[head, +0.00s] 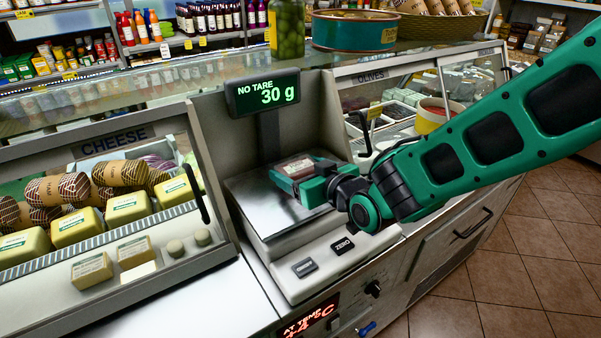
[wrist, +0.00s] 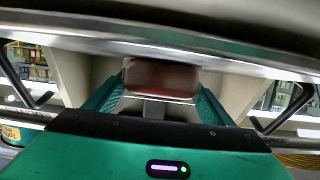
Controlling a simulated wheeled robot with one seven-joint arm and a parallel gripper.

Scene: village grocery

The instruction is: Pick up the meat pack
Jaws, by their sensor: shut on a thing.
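The meat pack (head: 296,168) is a small reddish pack seen at the scale, between the fingers of my gripper (head: 297,178). In the wrist view the meat pack (wrist: 160,78) is a blurred red-brown block between the two green fingers of my gripper (wrist: 158,92), which are shut on it. The pack is over the scale's metal plate (head: 262,214); I cannot tell whether it touches the plate. The scale display (head: 267,95) reads "NO TARE 30 g". The gripper's far finger is partly hidden in the head view.
A cheese case (head: 95,200) with several cheeses stands at left, and an olives case (head: 380,95) at right. A jar of green olives (head: 287,28) and a teal tin (head: 355,32) stand on the counter top behind the scale. Tiled floor (head: 540,250) is clear at right.

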